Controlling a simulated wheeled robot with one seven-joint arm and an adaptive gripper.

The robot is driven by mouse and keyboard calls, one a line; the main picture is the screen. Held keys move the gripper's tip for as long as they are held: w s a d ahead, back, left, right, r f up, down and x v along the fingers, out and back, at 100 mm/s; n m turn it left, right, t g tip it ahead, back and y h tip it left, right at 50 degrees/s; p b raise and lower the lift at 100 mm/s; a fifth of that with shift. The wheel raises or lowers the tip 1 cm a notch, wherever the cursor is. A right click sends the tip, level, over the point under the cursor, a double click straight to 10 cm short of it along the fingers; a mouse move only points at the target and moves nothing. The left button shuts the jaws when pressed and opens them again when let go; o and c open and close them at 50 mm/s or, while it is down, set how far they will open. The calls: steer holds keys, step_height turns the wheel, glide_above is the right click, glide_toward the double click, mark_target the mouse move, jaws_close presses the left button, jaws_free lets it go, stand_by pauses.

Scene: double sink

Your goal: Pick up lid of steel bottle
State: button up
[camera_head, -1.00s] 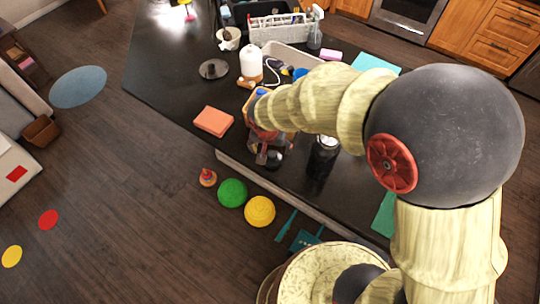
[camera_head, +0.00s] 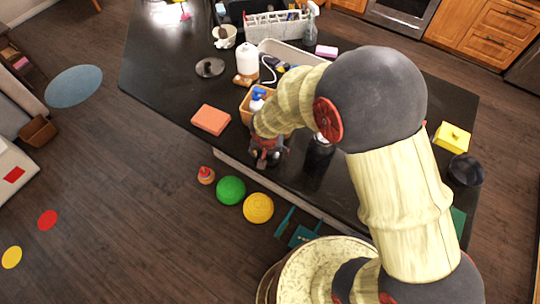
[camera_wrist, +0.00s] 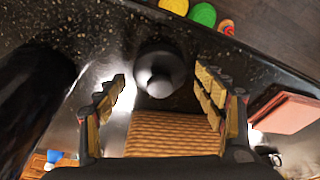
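The dark, rounded lid (camera_wrist: 160,62) with a paler knob sits on the black counter in the wrist view. My gripper (camera_wrist: 162,88) is open, with one finger on each side of the lid and gaps between; I cannot tell how far it is above the counter. In the head view my gripper (camera_head: 266,158) is low over the counter's near edge and mostly hides the lid. The steel bottle (camera_head: 318,158) stands upright just right of my gripper, dark-bodied, its top partly covered by my arm. A large dark cylinder, apparently the bottle (camera_wrist: 30,105), fills the wrist view's left.
A woven basket (camera_wrist: 172,130) is close beside the lid. An orange block (camera_head: 210,119) lies to the left on the counter (camera_head: 165,85).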

steer(key=shift+c, duration=1.1)
steer(key=c, duration=0.8)
steer(key=shift+c, duration=0.4)
steer(key=shift+r, duration=0.1)
